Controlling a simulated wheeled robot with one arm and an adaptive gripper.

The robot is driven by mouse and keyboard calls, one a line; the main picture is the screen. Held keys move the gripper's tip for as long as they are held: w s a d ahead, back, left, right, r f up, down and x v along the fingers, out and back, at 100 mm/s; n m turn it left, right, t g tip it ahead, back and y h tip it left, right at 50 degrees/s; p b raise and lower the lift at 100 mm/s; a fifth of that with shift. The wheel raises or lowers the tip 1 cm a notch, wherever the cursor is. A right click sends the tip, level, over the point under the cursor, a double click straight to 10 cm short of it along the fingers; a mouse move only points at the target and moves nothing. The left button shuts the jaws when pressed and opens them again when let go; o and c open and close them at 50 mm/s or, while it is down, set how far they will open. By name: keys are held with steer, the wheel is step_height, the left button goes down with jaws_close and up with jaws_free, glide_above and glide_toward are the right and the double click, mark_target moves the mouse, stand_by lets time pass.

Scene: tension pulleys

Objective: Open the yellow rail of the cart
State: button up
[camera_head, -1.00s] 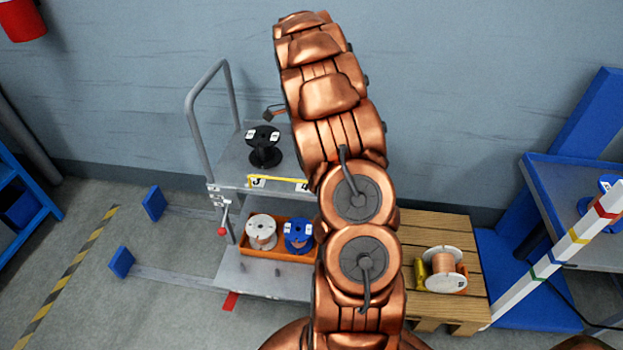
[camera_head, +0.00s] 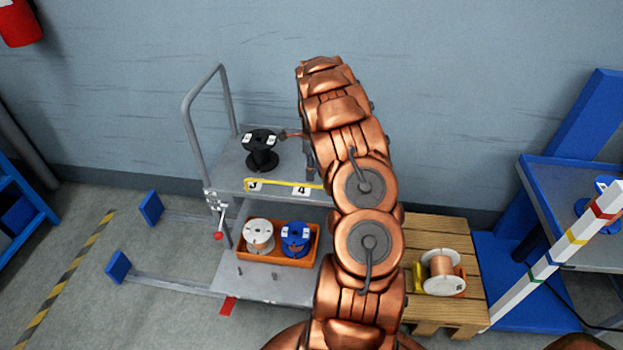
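The grey cart (camera_head: 226,172) stands left of the middle, against the wall. The yellow rail (camera_head: 284,184) runs along the front edge of its upper shelf, above labels 3 and 4. Its left end shows near label 3, and its right part passes behind my copper arm. My gripper (camera_head: 290,135) is mostly hidden behind the arm. Only a small tip shows, above the shelf and just right of the black spool, apart from the rail. I cannot tell whether it is open or shut.
A black spool (camera_head: 261,150) stands on the upper shelf behind the rail. An orange tray (camera_head: 276,257) on the lower shelf holds a white spool (camera_head: 259,236) and a blue spool (camera_head: 296,239). A wooden pallet (camera_head: 425,229) with a copper-wire spool (camera_head: 441,272) stands right.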

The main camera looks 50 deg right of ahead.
steer(key=shift+s+a+f, duration=0.15)
steer(key=shift+a+f, duration=0.05)
steer(key=shift+f, duration=0.75)
steer(key=shift+s+a+f, duration=0.1)
steer(key=shift+a+f, duration=0.05)
steer(key=shift+f, duration=0.75)
steer(key=shift+c, duration=0.3)
jaws_close()
